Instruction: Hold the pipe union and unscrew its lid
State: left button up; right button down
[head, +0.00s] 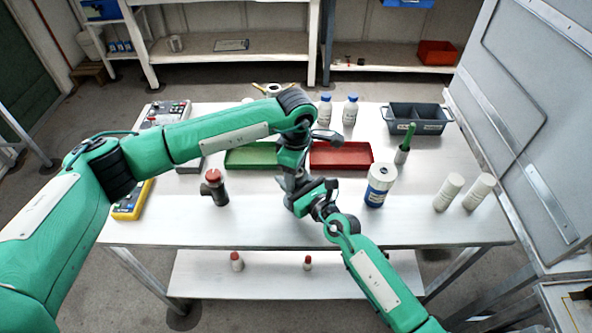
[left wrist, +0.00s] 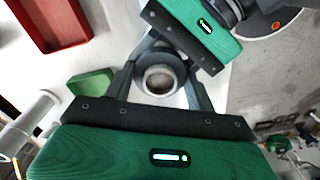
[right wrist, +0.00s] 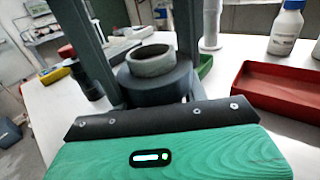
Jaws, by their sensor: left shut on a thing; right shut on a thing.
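The pipe union is a dark grey round body (right wrist: 155,82) with a lighter grey ring (right wrist: 152,60) at its top, seen in the right wrist view. Its round open end (left wrist: 160,79) faces the camera in the left wrist view. My left gripper (head: 290,188) points down over the union and is shut on it. My right gripper (head: 303,200) reaches in from the front right and is shut on it too, below the left one. In the head view the grippers hide most of the union, and I cannot tell lid from body.
A dark pipe piece with a red cap (head: 214,187) stands to the left. Green (head: 250,158) and red (head: 341,156) trays lie behind. A blue-and-white canister (head: 380,186), white bottles (head: 449,191) and a grey bin (head: 416,118) stand right. The front table edge is clear.

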pick_arm(q)
jog(key=o, duration=1.1)
notch_tip(320, 180, up, 4)
jog(key=shift+r, duration=0.3)
jog(key=c, duration=0.3)
jog(key=m, duration=0.2)
jog(key=r+m, duration=0.1)
jog(key=m, duration=0.1)
jog(key=shift+r+m, duration=0.1)
jog(key=shift+m, duration=0.3)
jog(key=m, duration=0.2)
jog(key=r+m, duration=0.1)
jog(key=m, duration=0.1)
jog(key=shift+r, duration=0.1)
jog(key=m, duration=0.2)
jog(key=r+m, duration=0.1)
jog(key=m, duration=0.1)
jog(key=shift+f+m, duration=0.3)
jog(key=shift+f, duration=0.05)
notch_tip(320, 180, down, 7)
jog(key=shift+f, duration=0.15)
